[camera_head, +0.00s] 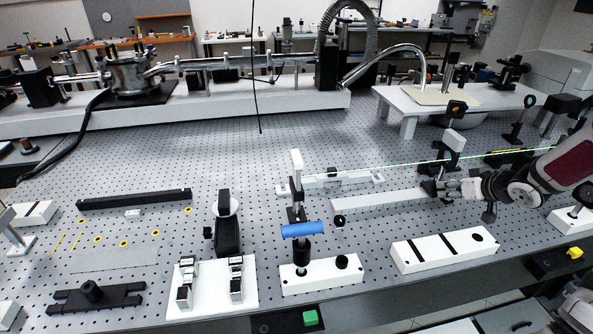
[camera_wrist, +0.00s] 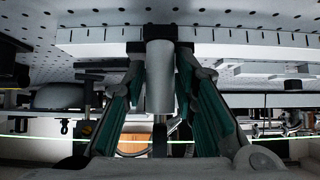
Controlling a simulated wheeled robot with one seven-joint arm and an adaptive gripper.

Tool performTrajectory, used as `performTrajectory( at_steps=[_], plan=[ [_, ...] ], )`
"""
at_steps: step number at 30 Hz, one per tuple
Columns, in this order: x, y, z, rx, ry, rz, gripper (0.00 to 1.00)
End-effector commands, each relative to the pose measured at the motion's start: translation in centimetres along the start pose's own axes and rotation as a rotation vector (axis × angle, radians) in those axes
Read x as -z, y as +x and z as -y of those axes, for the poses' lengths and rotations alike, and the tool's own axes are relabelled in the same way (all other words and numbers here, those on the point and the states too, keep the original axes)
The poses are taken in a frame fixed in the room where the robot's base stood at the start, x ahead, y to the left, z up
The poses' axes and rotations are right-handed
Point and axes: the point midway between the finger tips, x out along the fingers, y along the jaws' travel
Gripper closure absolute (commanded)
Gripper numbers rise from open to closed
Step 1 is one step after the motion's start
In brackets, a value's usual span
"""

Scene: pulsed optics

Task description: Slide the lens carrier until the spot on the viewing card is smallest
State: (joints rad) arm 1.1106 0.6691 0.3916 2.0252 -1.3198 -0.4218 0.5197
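The viewing card (camera_head: 296,164) is a small upright white plate at the left end of the thin green beam. I cannot make out the spot's size. A pale rail (camera_head: 375,201) lies on the table, with the dark lens carrier (camera_head: 429,189) at its right end. An upright white plate with a dark mount (camera_head: 452,141) stands just behind; I cannot tell if it belongs to the carrier. My gripper (camera_head: 446,188) reaches in from the right to the carrier.
A white slotted block (camera_head: 445,248) lies in front of the rail. A second white rail (camera_head: 345,181) lies behind. Dark mounts stand at the right, near the beam. The perforated table is clear behind the card.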

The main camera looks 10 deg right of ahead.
Motion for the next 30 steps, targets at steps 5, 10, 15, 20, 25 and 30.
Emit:
performTrajectory(
  at_steps=[5,10,15,20,25,30],
  plan=[
    [0.0,0.0,0.0,0.0,0.0,0.0,1.0],
    [0.0,0.0,0.0,0.0,0.0,0.0,1.0],
    [0.0,0.1,0.2,0.0,0.0,0.001,1.0],
    [0.0,0.1,1.2,0.001,-0.002,0.001,1.0],
    [-0.1,0.1,2.3,0.002,-0.002,0.001,1.0],
    [0.0,0.1,3.4,0.003,-0.002,0.001,1.0]
  ],
)
